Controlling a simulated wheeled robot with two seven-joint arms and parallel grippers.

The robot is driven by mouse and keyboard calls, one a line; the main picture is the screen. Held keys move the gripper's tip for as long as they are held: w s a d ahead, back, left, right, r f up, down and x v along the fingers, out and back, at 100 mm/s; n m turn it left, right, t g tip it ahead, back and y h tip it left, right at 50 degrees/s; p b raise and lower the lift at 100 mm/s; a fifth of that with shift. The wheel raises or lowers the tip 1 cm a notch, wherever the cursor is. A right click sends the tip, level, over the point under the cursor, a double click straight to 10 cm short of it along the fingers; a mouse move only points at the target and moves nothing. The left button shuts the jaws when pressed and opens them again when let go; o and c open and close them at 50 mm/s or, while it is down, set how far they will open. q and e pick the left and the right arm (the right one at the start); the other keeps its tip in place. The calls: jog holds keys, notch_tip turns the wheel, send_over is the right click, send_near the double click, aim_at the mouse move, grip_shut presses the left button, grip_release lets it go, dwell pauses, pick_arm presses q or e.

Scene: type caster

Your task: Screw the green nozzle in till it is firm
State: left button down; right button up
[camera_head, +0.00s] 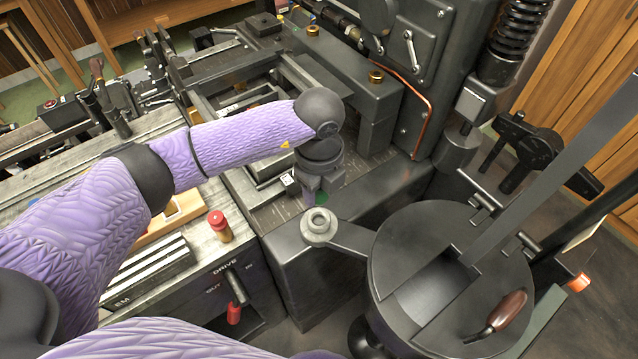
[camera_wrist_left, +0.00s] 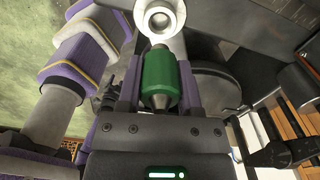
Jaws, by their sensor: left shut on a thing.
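My left gripper (camera_head: 318,197) points down just behind the round spout end (camera_head: 319,225) of the pot's arm. In the left wrist view, its two fingers (camera_wrist_left: 160,92) are shut on the green nozzle (camera_wrist_left: 160,77), one on each side. The nozzle has a green body with grey ends. The pale, ring-shaped spout end (camera_wrist_left: 160,17) with a central hole lies just beyond the nozzle's far end. I cannot tell whether they touch. In the head view, only a sliver of green shows beneath the gripper. My right gripper is not in view.
A large round grey pot (camera_head: 400,250) with a wooden-handled lid stands at the right. The dark machine block (camera_head: 300,255) is beneath and beside the gripper. A red-topped knob (camera_head: 219,226) stands on the bench to the left. A tall machine housing is behind.

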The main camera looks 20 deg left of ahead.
aim_at(319, 204)
pick_arm(q)
notch_tip(319, 204, down, 5)
jog(key=b, duration=0.3)
jog(key=shift+r, duration=0.1)
jog(key=shift+r, duration=0.1)
jog(key=shift+p, duration=0.5)
dwell(0.9)
jog(key=shift+f+b, duration=0.85)
jog(key=shift+f, duration=0.35)
jog(key=shift+c, duration=0.9)
grip_release()
notch_tip(319, 204, up, 10)
jog(key=shift+p, duration=0.85)
